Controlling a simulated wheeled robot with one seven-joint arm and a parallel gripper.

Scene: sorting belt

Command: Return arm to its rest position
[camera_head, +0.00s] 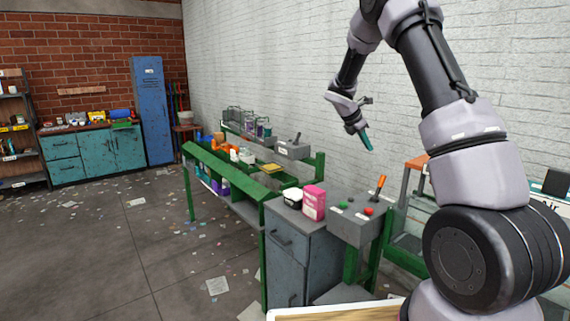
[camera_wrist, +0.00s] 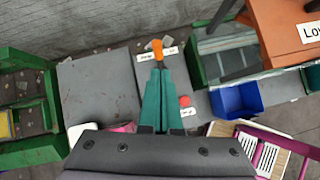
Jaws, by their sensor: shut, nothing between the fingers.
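My gripper (camera_head: 366,139) hangs at the end of my raised arm, in front of the white brick wall and above the green sorting belt stand. Its teal fingers point down and to the right in the head view. In the wrist view my gripper (camera_wrist: 158,72) shows its two teal fingers together, with nothing between them. They overlap the grey control box in that picture, near the orange lever (camera_wrist: 156,46). In the head view the fingers are well above the lever (camera_head: 381,182) and clear of it.
A grey control box (camera_head: 352,226) carries red and green buttons. Beside it, a pink box (camera_head: 313,203) and a white tub (camera_head: 293,196) stand on a grey cabinet (camera_head: 287,262). A blue bin (camera_wrist: 237,101) is right of the fingers in the wrist view. The floor at left is open, with scattered paper.

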